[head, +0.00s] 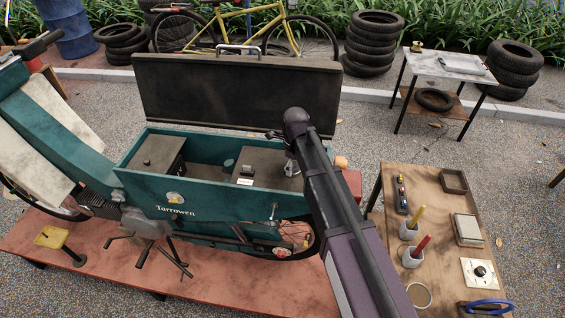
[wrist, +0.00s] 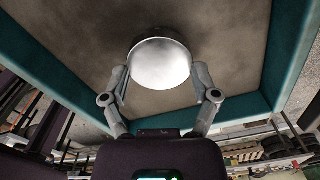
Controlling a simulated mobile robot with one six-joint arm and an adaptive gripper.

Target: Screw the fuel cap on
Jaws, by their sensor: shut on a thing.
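The fuel cap (wrist: 160,66) is a round, shiny silver cap in the wrist view. My gripper (wrist: 160,84) has one finger on each side of it and is shut on it. Behind the cap is the dark brown top of the tank (wrist: 228,55), inside the teal box. In the head view my gripper (head: 290,158) is over the right part of the open teal box (head: 165,196) of the moped. My own arm and fingers hide most of the cap there. I cannot tell whether the cap touches a filler neck beneath it.
The raised dark lid (head: 237,92) stands behind the box, close to my arm. The teal walls surround the gripper. A wooden table (head: 440,185) at right holds cups with pens and small trays. The moped stands on a red platform (head: 100,262).

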